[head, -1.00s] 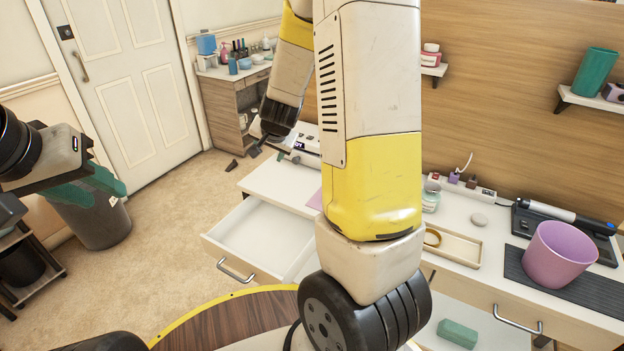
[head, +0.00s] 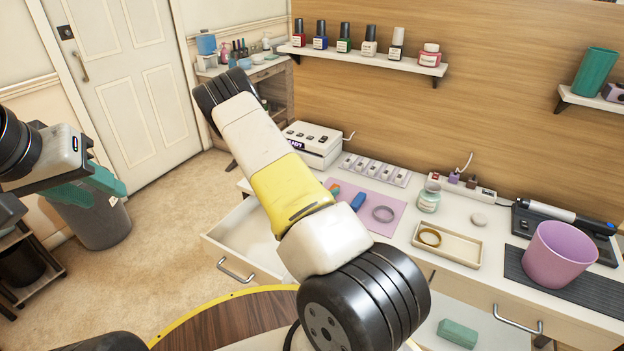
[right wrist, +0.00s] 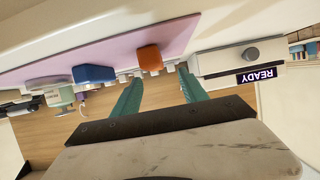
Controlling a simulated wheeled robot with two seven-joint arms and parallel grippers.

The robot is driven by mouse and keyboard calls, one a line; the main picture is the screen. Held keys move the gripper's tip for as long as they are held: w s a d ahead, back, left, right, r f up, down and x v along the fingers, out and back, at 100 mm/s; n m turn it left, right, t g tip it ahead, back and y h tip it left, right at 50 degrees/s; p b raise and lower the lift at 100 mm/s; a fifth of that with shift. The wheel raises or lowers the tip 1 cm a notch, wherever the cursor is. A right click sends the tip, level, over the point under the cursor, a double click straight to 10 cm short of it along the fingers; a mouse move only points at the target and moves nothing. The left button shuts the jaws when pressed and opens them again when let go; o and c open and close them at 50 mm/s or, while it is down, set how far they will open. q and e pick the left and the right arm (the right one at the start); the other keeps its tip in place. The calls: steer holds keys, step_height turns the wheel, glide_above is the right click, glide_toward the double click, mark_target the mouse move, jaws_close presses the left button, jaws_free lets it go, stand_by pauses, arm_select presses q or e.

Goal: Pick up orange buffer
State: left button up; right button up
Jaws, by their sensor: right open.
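The orange buffer (head: 334,188) lies on the pink mat (head: 397,221) on the desk, partly hidden behind my right arm in the head view. In the right wrist view, which is upside down, the orange buffer (right wrist: 150,58) shows just beyond the fingertips, between their lines. A blue buffer (head: 358,201) lies beside the orange one. My left gripper (head: 110,188) hangs at the far left over a grey bin, away from the desk; its opening is unclear.
A grey ring (head: 383,214) lies on the mat. A white device with a READY display (right wrist: 256,75) and a row of small white pieces (head: 376,170) are close by. A jar (head: 428,198), tray (head: 446,249) and pink cup (head: 556,255) stand to the right. A drawer (head: 240,235) is open.

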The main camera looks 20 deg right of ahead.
mark_target(334, 187)
steer(key=x, duration=0.6)
steer(key=shift+s+d+f, duration=0.15)
steer(key=shift+s+f, duration=0.15)
steer(key=shift+f, duration=0.05)
jaws_close()
